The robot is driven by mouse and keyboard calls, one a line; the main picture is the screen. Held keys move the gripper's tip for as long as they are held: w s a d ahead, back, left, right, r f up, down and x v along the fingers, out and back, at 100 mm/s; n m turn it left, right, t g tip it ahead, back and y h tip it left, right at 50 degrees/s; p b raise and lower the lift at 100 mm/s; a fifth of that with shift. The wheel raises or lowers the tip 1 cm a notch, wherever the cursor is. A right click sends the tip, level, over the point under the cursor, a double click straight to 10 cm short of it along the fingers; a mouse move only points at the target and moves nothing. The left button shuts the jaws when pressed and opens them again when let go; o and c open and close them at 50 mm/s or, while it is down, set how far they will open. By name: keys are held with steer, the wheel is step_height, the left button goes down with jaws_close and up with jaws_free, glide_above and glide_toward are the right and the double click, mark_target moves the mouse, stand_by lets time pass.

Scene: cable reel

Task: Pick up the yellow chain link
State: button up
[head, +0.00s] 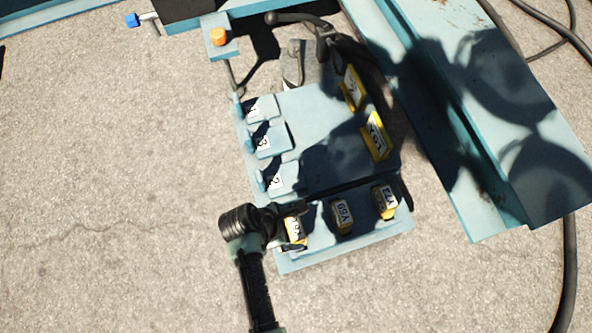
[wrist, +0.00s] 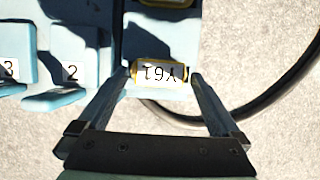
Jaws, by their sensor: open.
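Several yellow pieces with white labels stand on a blue tray (head: 325,258). The one nearest my gripper (head: 284,233) is a yellow block (head: 296,231) at the tray's front left. In the wrist view its label reads Y61 upside down on the same yellow block (wrist: 160,73). My gripper (wrist: 162,77) is open, with one fingertip on each side of this block. I cannot tell whether the fingers touch it. In the head view my wrist partly hides the fingers. Which yellow piece is the chain link is not marked.
Two more yellow blocks (head: 342,217) (head: 385,202) stand to the right in the front row. Larger yellow pieces (head: 376,136) stand behind. Blue numbered blocks (head: 271,140) line the tray's left side. A blue beam (head: 450,130) lies right, and a black cable (wrist: 285,95) curves nearby. Left ground is clear.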

steer(key=b+x, duration=0.1)
steer(key=x, duration=0.1)
steer(key=shift+w+d+f, duration=0.1)
steer(key=shift+d+f, duration=0.1)
steer(key=shift+f, duration=0.15)
steer(key=shift+r, duration=0.1)
steer(key=c, duration=1.4)
steer(key=shift+r, duration=0.1)
step_height(320, 180, up, 33)
steer(key=p, duration=2.8)
steer(key=shift+p, duration=0.4)
